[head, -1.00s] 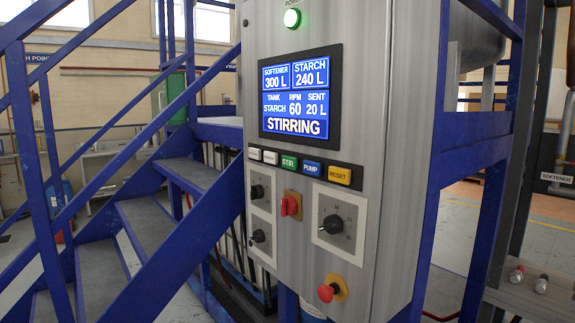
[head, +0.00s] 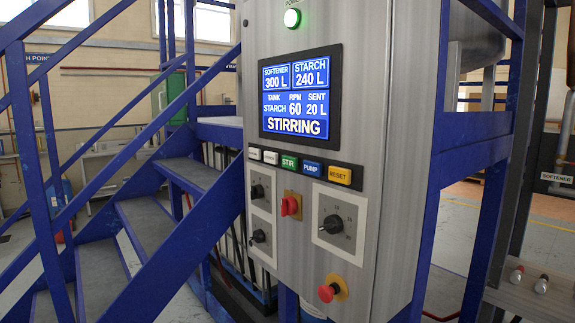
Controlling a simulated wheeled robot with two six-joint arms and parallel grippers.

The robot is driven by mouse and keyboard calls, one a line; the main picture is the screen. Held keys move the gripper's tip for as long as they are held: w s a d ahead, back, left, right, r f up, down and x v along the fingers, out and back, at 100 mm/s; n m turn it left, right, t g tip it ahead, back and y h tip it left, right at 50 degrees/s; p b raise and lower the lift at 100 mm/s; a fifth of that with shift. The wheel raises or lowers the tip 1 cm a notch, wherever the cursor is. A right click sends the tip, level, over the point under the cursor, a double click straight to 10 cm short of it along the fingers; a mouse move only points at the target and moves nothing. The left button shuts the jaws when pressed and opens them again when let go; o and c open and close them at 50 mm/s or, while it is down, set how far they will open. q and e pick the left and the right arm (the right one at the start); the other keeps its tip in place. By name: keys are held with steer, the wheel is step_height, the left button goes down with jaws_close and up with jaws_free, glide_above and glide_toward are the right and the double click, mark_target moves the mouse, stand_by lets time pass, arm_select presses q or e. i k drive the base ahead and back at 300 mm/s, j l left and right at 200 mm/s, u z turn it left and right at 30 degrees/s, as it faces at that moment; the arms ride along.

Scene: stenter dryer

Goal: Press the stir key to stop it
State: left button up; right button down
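The green STIR key (head: 289,162) sits in a row of keys on the grey control panel (head: 395,150), between a white key and the blue PUMP key (head: 312,168). The screen (head: 300,95) above reads STIRRING, tank STARCH, RPM 60, SENT 20 L, with softener 300 L and starch 240 L. Neither of my grippers shows in the head view.
The yellow RESET key (head: 340,175) is right of PUMP. Below are a red switch (head: 290,205), a large black dial (head: 333,225), two small knobs and a red mushroom button (head: 328,292). Blue stairs (head: 150,215) stand left of the panel.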

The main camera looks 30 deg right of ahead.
mark_target(289, 163)
steer(key=i+j+z, duration=0.1)
steer(key=z, duration=0.3)
steer(key=i+j+z, duration=0.15)
steer(key=z, duration=0.3)
steer(key=j+z, duration=0.2)
steer(key=z, duration=0.2)
steer(key=i+j+z, duration=0.15)
steer(key=j, duration=0.5)
steer(key=i+j+z, duration=0.1)
steer(key=j, duration=0.6)
steer(key=i+j+z, duration=0.15)
steer(key=j, duration=0.55)
steer(key=i+j+z, duration=0.15)
steer(key=j, duration=0.55)
